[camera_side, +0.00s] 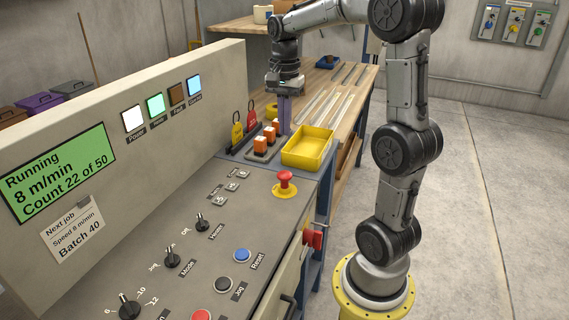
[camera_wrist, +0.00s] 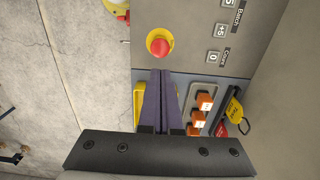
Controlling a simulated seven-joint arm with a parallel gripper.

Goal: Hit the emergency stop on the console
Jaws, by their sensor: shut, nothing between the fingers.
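The emergency stop (camera_side: 285,182) is a red mushroom button on a yellow base, on the console (camera_side: 245,215) top near its far right corner. In the wrist view the emergency stop (camera_wrist: 160,45) shows just beyond my fingertips, with a gap between. My gripper (camera_side: 284,128) hangs pointing down behind the button, above the area by the yellow tray. In the wrist view my gripper (camera_wrist: 160,74) has its two purple fingers together, with nothing held. The button is raised and nothing touches it.
A yellow tray (camera_side: 308,147) and orange-topped blocks (camera_side: 261,143) sit beyond the console top. The upright panel (camera_side: 60,130) shows "Running", "8 m/min", "Count 22 of 50". Knobs (camera_side: 172,258), a blue button (camera_side: 242,255) and a red button (camera_side: 201,315) lie nearer. A red switch (camera_side: 313,238) juts from the console's side.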

